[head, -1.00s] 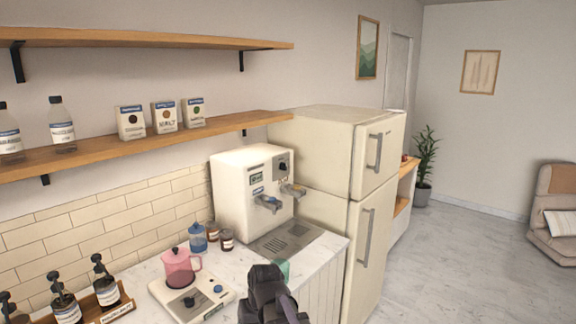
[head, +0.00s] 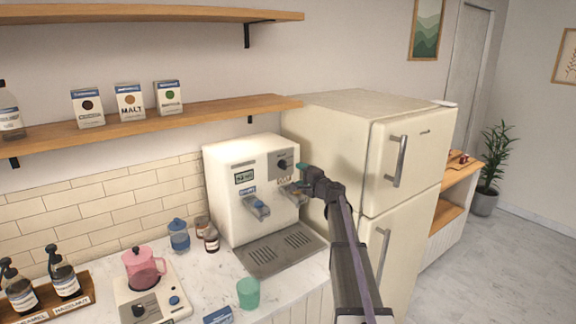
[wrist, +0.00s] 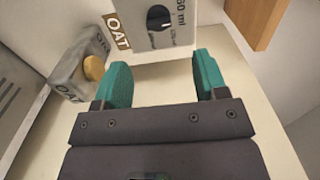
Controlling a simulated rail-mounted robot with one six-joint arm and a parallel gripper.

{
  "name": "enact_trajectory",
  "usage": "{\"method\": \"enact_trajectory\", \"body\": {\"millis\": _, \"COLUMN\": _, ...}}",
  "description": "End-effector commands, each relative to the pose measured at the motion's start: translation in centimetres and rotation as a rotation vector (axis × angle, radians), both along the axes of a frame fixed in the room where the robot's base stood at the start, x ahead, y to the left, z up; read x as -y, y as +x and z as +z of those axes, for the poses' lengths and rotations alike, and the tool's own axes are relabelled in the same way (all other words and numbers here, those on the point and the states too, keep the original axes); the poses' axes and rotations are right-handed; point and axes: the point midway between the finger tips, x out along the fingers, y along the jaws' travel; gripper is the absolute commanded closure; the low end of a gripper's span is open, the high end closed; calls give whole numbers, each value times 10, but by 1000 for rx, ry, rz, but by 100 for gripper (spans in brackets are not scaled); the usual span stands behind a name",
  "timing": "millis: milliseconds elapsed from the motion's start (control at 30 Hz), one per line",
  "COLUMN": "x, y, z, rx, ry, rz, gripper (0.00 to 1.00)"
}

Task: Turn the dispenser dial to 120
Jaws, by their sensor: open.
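The cream dispenser (head: 235,200) stands on the counter against the tiled wall. Its black dial (head: 283,165) is at the upper right of the front. My gripper (head: 303,168) is just right of the dial in the head view. In the wrist view its teal fingers (wrist: 163,78) are apart with nothing between them, short of the dial.
An "OAT" spout block with a yellow knob (wrist: 94,68) lies close beside my left finger. The fridge (head: 350,150) stands right of the dispenser. A green cup (head: 248,293) and a pink pitcher (head: 143,270) stand on the counter. A shelf (head: 150,122) runs above, left.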

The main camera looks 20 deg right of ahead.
Motion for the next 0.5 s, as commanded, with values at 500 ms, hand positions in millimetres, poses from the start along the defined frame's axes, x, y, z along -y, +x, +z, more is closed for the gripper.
{"method": "enact_trajectory", "body": {"millis": 500, "x": -17, "y": 93, "z": 0, "rx": -2, "ry": -2, "rz": 4, "gripper": 34}}
